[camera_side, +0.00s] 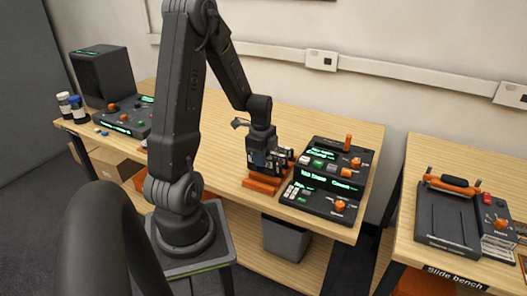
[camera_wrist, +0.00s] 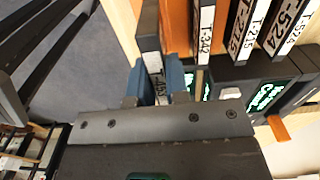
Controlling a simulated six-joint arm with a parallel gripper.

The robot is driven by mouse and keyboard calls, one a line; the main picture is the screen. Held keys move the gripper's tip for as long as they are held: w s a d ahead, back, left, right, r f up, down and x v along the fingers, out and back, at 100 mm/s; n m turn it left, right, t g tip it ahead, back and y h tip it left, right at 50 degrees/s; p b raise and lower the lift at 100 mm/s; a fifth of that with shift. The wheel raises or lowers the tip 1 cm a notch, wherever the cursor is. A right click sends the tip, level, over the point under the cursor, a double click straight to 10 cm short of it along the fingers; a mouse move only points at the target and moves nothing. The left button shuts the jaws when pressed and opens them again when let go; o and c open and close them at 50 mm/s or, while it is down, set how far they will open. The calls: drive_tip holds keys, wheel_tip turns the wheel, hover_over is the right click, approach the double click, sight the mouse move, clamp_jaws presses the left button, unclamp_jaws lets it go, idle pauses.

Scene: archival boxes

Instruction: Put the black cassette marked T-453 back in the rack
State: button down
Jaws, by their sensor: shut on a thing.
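The black cassette marked T-453 (camera_wrist: 150,45) is between the blue finger pads of my gripper (camera_wrist: 157,80) in the wrist view. My gripper is shut on it, and the pads partly cover its white label. The orange rack (camera_wrist: 176,28) shows beside it, with several other labelled black cassettes (camera_wrist: 205,35) standing to its right. In the side view my gripper (camera_side: 263,158) points down right over the orange rack (camera_side: 262,185). The held cassette is hard to pick out there. I cannot tell whether its lower end is seated in a slot.
Two dark control consoles (camera_side: 318,198) with green displays and orange knobs stand close to the right of the rack. Another console (camera_side: 122,117) and bottles (camera_side: 70,107) are at the bench's left end. The wooden bench top (camera_side: 222,145) between is clear. A grey bin (camera_side: 286,240) sits below.

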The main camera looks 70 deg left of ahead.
sight(261, 172)
drive_tip(key=shift+f, duration=0.85)
drive_tip(key=shift+f, duration=0.75)
drive_tip(key=shift+f, duration=0.65)
drive_tip(key=shift+f, duration=0.3)
idle(0.6)
drive_tip(key=c, duration=1)
unclamp_jaws()
drive_tip(key=shift+c, duration=0.2)
